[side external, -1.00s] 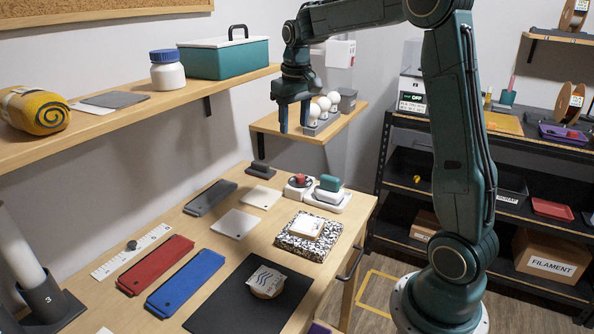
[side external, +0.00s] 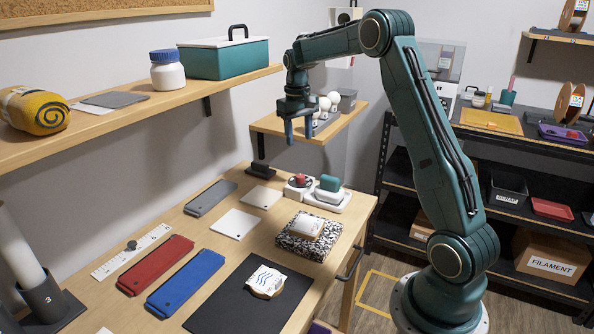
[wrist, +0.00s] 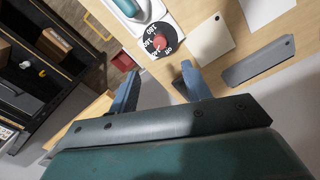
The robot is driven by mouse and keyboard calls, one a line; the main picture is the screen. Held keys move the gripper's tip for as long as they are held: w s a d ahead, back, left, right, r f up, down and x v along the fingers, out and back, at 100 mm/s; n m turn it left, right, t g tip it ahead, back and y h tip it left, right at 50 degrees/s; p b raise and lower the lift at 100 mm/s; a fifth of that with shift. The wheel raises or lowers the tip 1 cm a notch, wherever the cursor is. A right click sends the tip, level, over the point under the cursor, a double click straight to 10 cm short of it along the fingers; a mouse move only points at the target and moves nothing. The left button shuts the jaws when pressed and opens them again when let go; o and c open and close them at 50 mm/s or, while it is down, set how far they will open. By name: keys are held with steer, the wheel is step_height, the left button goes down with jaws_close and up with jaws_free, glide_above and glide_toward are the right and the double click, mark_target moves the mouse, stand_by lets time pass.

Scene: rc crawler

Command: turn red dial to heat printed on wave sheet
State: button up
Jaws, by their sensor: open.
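A green-topped white dish (side external: 330,190) stands right beside the dial unit. The wooden shelf (side external: 270,124) with white bulbs is close behind my gripper.

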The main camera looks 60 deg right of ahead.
mark_target(300, 176)
steer(key=f, duration=1.3)
steer(key=shift+s+d, duration=0.15)
steer(key=shift+d, duration=0.1)
steer(key=shift+c, duration=0.5)
steer(key=c, duration=0.9)
steer(key=shift+m, duration=0.4)
steer(key=m, duration=1.1)
